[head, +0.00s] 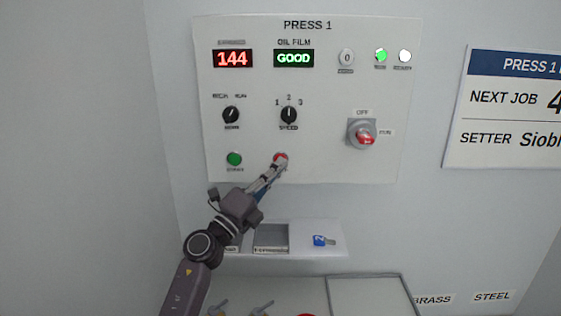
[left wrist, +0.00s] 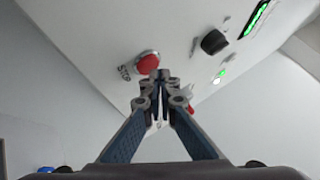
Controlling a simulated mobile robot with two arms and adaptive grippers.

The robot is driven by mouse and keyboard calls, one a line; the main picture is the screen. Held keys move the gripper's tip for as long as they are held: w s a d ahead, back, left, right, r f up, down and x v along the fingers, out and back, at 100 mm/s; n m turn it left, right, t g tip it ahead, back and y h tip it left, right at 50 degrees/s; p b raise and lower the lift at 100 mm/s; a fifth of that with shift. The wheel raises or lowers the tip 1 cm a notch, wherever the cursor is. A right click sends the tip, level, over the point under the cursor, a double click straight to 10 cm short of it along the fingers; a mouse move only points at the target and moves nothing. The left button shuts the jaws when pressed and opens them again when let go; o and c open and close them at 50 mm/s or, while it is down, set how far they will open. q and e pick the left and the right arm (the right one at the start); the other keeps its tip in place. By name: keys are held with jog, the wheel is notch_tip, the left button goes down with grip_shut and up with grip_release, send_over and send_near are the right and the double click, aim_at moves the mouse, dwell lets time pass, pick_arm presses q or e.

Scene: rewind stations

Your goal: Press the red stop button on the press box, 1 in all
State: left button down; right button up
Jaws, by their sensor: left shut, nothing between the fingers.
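The press box (head: 330,90) is a white panel on the wall, headed PRESS 1. Its red stop button (head: 280,157) is low on the panel, right of a green button (head: 234,159). My left gripper (head: 277,165) is shut and empty, its tips overlapping the button's lower edge in the head view. In the left wrist view the red stop button (left wrist: 148,63), with STOP lettering beside it, shows just left of and above the shut fingertips (left wrist: 161,76). I cannot tell whether they touch. My right gripper is not in view.
The panel also carries a speed knob (head: 289,115), another black knob (head: 231,115) and a red-handled rotary switch (head: 363,135). Below is a small shelf (head: 325,229) with a blue-tagged key (head: 322,240). A sign (head: 510,105) hangs to the right.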

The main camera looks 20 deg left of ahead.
pick_arm(q)
jog(key=shift+w+a, duration=0.15)
jog(key=shift+w, duration=0.25)
jog(key=shift+s, duration=0.1)
dwell(0.5)
jog(key=shift+s+d+p, duration=0.25)
jog(key=shift+s+p, duration=0.1)
jog(key=shift+s, duration=0.35)
jog(key=s+p, duration=0.1)
jog(key=s, duration=0.1)
jog(key=s+d+p, duration=0.1)
jog(key=s, duration=0.1)
jog(key=shift+s+d, duration=0.15)
jog(key=shift+s, duration=0.25)
dwell(0.3)
